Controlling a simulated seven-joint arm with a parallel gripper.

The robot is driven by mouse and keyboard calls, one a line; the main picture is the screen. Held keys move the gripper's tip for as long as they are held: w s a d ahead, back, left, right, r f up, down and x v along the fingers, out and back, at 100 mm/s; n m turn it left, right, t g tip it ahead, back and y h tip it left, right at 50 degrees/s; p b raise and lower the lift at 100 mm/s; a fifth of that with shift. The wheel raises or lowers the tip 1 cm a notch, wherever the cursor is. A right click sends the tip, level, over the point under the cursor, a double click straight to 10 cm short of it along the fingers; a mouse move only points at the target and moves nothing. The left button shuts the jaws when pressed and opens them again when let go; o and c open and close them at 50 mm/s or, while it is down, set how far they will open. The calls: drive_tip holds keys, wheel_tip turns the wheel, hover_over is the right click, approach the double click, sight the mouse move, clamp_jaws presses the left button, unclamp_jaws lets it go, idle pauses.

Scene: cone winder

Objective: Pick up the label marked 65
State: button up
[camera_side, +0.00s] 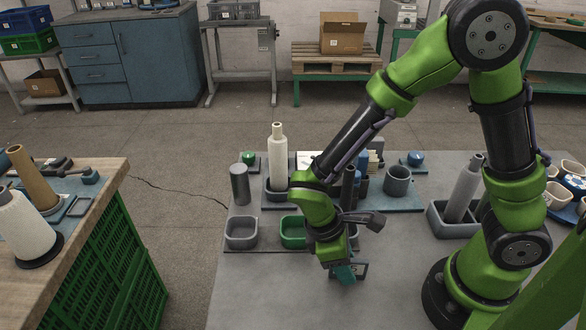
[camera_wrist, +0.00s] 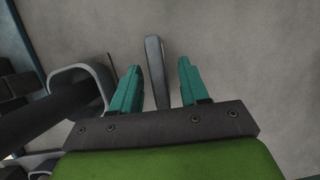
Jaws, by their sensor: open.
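My gripper (camera_side: 345,272) is low over the front of the grey table, pointing down. In the wrist view its two teal fingers (camera_wrist: 158,75) are apart. A thin grey plate (camera_wrist: 153,52) stands between them, seen edge-on, with a gap to each finger. In the side view a small dark-framed plate (camera_side: 362,270) shows just right of the fingertips, partly hidden by them. It is probably the same plate. No number can be read on it, so I cannot tell whether it is the label marked 65.
A grey bin (camera_side: 241,232) and a green bin (camera_side: 293,232) stand left of my gripper. A pale cone-like bobbin (camera_side: 278,165) stands behind them. A grey cup (camera_side: 397,181) stands at the back right. In the wrist view a grey container (camera_wrist: 80,76) is close left. The front table is clear.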

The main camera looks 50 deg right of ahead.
drive_tip(key=shift+s+d+f, duration=0.15)
drive_tip(key=shift+f, duration=0.3)
clamp_jaws()
